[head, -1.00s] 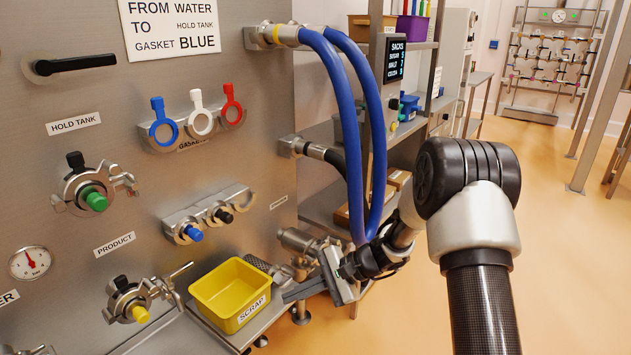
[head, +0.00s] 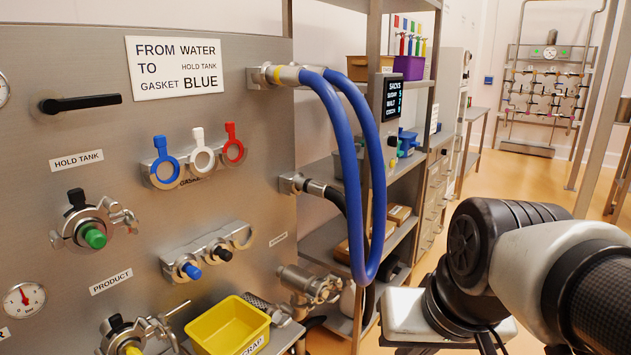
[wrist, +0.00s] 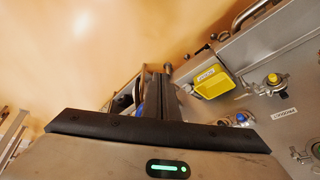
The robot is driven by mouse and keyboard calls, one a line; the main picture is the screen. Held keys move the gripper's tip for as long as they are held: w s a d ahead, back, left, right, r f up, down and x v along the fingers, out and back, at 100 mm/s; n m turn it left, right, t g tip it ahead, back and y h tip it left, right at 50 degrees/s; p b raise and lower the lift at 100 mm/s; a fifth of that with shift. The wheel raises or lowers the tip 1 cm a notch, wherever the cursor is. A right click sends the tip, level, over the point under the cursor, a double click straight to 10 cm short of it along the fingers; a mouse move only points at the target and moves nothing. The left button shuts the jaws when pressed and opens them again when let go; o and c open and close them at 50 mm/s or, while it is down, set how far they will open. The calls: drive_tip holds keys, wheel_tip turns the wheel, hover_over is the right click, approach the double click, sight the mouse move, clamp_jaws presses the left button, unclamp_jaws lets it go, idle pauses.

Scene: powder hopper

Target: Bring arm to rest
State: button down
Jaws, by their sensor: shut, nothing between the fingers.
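My gripper (wrist: 157,92) shows in the wrist view with its dark fingers together and nothing between them. It points out over the orange floor, apart from the steel panel (wrist: 300,75). In the head view my arm is folded at the lower right, and the fingertips are hidden or below the frame. The panel (head: 70,140) fills the left of the head view. A blue hose (head: 352,180) hangs in a loop from its upper fitting, just left of my arm.
A yellow scrap bin (head: 228,328) stands low at the panel; it also shows in the wrist view (wrist: 208,82). Blue, white and red gaskets (head: 200,155) hang on the panel. A steel shelf rack (head: 400,170) stands behind the hose. Open floor (head: 520,180) lies at the right.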

wheel_tip(320, 180, up, 28)
drive_tip(key=s+d+p, duration=0.1)
drive_tip(key=p, duration=2.6)
drive_tip(key=shift+s+d+t+h, duration=0.35)
drive_tip(key=shift+t+h, duration=0.05)
